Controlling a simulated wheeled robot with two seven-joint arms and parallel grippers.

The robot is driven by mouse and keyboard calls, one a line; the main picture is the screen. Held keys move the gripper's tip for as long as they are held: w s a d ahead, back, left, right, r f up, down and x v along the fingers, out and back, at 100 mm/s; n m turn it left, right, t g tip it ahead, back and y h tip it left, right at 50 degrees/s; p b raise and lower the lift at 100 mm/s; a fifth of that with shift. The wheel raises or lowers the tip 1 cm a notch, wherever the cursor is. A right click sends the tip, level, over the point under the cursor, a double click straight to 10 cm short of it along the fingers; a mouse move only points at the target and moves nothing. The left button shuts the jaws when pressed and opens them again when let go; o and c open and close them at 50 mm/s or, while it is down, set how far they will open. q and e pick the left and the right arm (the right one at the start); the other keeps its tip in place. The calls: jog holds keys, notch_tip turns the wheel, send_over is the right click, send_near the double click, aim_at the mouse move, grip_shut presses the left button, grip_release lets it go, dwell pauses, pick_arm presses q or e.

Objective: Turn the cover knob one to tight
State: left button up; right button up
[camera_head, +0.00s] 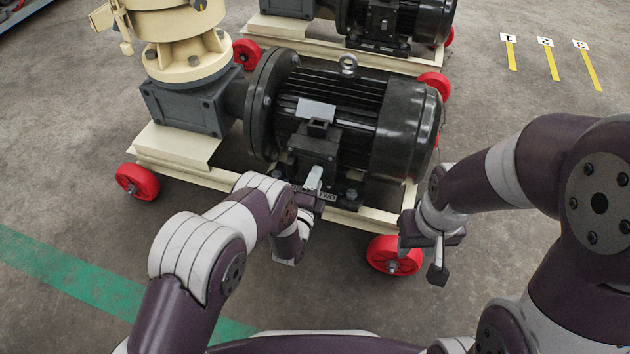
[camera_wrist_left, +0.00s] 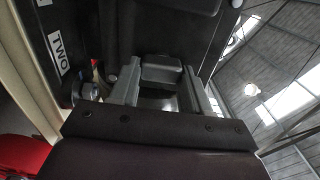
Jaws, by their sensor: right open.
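My left gripper (camera_head: 308,190) is at the near side of the black motor (camera_head: 335,110), by the label TWO (camera_head: 327,197). In the left wrist view its two grey fingers (camera_wrist_left: 165,92) stand apart, with a grey block-like part (camera_wrist_left: 161,69) between or just beyond them; I cannot tell if they touch it. The label TWO (camera_wrist_left: 60,54) shows there at upper left. I cannot make out a knob marked one; the arm and gripper hide part of the motor's near side. My right gripper (camera_head: 437,262) is open and empty, over the floor right of a red wheel (camera_head: 394,256).
The motor stands on a cream wheeled frame (camera_head: 180,147) with a cream mill body (camera_head: 186,60) at its left. A second machine (camera_head: 395,20) stands behind. Floor marks numbered 1 to 3 (camera_head: 545,42) lie at upper right.

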pick_arm(q)
jog(key=shift+o, duration=1.4)
jog(key=p+v, duration=0.5)
jog(key=v, duration=0.7)
jog(key=shift+s, duration=0.4)
jog(key=shift+a, duration=0.1)
